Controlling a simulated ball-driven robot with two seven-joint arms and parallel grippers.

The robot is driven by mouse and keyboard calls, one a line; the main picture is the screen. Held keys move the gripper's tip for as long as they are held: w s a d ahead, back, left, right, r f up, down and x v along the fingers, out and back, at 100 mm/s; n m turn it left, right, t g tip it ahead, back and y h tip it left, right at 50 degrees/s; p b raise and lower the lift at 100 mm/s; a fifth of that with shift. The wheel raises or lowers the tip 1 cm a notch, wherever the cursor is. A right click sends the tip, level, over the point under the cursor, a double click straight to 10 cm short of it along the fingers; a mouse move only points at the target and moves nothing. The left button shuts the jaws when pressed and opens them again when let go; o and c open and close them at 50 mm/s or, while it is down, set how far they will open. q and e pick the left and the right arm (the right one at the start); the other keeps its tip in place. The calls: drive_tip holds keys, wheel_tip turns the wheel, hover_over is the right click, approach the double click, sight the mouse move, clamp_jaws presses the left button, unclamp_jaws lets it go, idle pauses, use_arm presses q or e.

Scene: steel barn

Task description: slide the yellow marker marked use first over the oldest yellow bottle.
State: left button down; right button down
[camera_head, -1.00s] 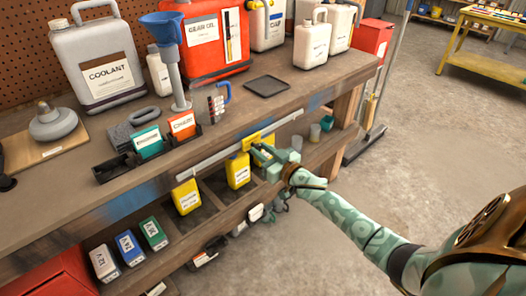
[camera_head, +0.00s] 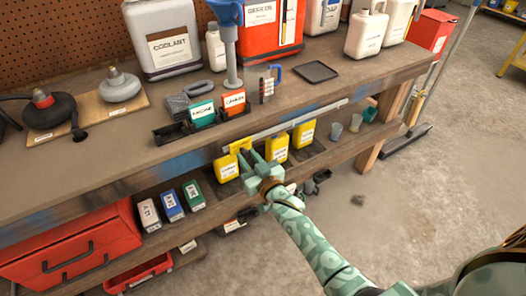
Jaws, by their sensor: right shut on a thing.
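The yellow marker (camera_head: 240,146) sits on the pale rail (camera_head: 290,124) along the bench's front edge, near the rail's left end. My right gripper (camera_head: 249,156) is shut on it from the front. Below the rail, yellow bottles stand on the lower shelf: a left one (camera_head: 227,168), a middle one (camera_head: 277,147) and a right one (camera_head: 303,134). The marker is above the left bottle, slightly toward its right side. The bottle labels are too small to read, so I cannot tell which is oldest. My left gripper is not in view.
The bench top (camera_head: 330,92) holds a coolant jug (camera_head: 170,40), a red gear oil can (camera_head: 270,25) and card holders (camera_head: 202,112). Green, blue and white boxes (camera_head: 171,205) stand left on the lower shelf. A red drawer chest (camera_head: 75,245) is at lower left. Floor at right is open.

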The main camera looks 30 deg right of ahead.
drive_tip(key=shift+a, duration=0.25)
drive_tip(key=c, duration=1.2)
unclamp_jaws()
drive_tip(key=shift+a, duration=0.2)
drive_tip(key=shift+o, duration=0.2)
drive_tip(key=shift+s+d, duration=0.1)
drive_tip(key=shift+s, duration=0.3)
use_arm(q)
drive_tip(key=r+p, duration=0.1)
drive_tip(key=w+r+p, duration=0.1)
drive_tip(key=p, duration=0.1)
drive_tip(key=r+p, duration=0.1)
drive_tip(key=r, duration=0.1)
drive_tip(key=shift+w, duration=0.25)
use_arm(e)
drive_tip(key=s+d, duration=0.1)
drive_tip(key=s, duration=1.4)
drive_tip(key=shift+s, duration=0.3)
drive_tip(key=shift+d+f, duration=0.1)
